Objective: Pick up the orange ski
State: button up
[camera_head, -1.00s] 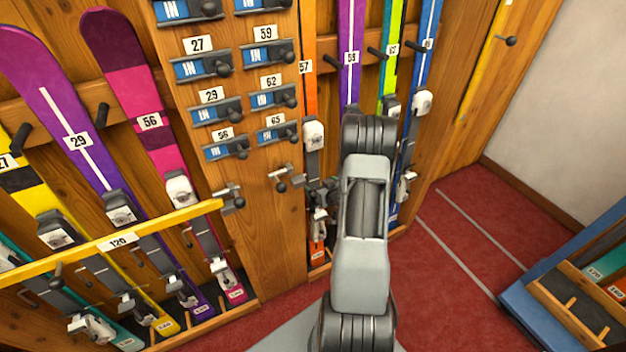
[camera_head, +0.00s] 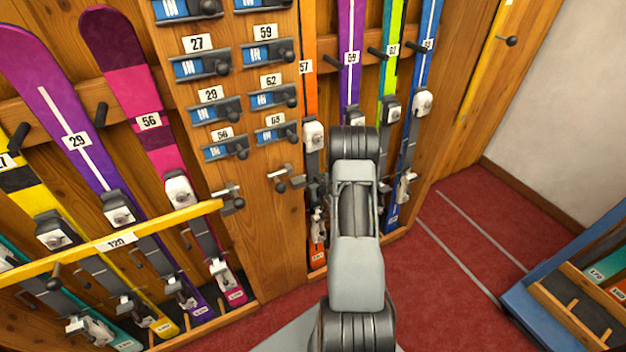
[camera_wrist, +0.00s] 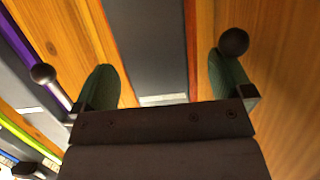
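The orange ski (camera_head: 311,92) stands upright in the rack at label 57, with a white-and-grey binding on it. Its lower part is partly beside my arm in the head view. In the wrist view its grey binding plate (camera_wrist: 146,45) runs between my fingers, with orange showing along its edges. My gripper (camera_wrist: 165,85) is open, with one dark green finger on each side of the ski. A gap shows between the plate and the right finger; contact on the left is unclear. The gripper is mostly hidden behind my arm in the head view.
A purple ski (camera_head: 350,60), a green-yellow ski (camera_head: 389,75) and a blue ski (camera_head: 424,60) stand to the right. Dark round pegs, such as one in the wrist view (camera_wrist: 233,41), stick out near the fingers. A panel of numbered slides (camera_head: 250,180) is left.

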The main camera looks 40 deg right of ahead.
aim_at(314, 168)
jog(key=c, duration=1.6)
jog(key=shift+w+r, duration=0.1)
jog(key=shift+r, duration=0.05)
jog(key=shift+c, duration=0.7)
jog(key=shift+r, duration=0.15)
jog(key=r, duration=0.3)
jog(key=r+p, duration=0.1)
jog(key=r, duration=0.2)
jog(key=shift+s+r, duration=0.2)
jog(key=shift+r, duration=0.1)
jog(key=shift+s+r, duration=0.1)
jog(key=shift+s, duration=0.1)
jog(key=s+a, duration=0.2)
jog(key=s, duration=1.7)
jog(key=shift+a, duration=0.3)
jog(key=shift+s, duration=0.1)
